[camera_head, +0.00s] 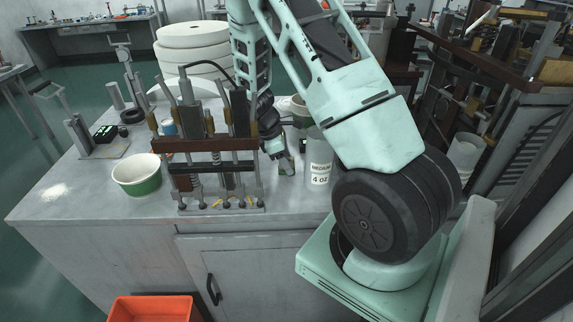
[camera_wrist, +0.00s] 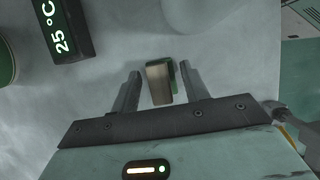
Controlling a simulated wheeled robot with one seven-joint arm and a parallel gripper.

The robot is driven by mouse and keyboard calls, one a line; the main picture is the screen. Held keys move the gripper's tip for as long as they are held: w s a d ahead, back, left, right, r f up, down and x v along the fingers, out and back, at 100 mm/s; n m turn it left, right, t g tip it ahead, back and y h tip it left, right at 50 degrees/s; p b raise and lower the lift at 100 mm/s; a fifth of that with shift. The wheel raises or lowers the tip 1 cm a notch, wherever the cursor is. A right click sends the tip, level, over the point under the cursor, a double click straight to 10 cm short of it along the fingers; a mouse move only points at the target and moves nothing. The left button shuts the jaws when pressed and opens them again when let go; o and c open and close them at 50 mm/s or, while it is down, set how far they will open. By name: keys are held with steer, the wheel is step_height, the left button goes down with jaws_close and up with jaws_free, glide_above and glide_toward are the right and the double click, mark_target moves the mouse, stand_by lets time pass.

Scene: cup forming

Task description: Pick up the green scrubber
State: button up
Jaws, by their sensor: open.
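The green scrubber (camera_wrist: 160,82) is a small block with a beige-grey face and a green layer along its right side. In the wrist view it sits on the grey surface between the two fingers of my gripper (camera_wrist: 160,88). The fingers are apart, with a visible gap on each side of the scrubber, the right-hand gap being the narrower. In the head view my gripper (camera_head: 279,153) reaches down to the bench behind the metal fixture, and the scrubber (camera_head: 287,168) shows small and partly hidden at its fingers.
A white container marked MEDIUM 4 OZ (camera_head: 319,165) stands close to the right of my gripper. A metal press fixture (camera_head: 212,145) stands to the left, with a green-and-white cup (camera_head: 138,180) beyond it. A dark 25 °C display (camera_wrist: 63,30) lies upper left in the wrist view.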

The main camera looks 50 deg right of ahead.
jaws_close()
steer(key=shift+r, duration=0.1)
step_height(320, 180, up, 10)
steer(key=shift+f+b, duration=0.1)
steer(key=shift+b, duration=0.95)
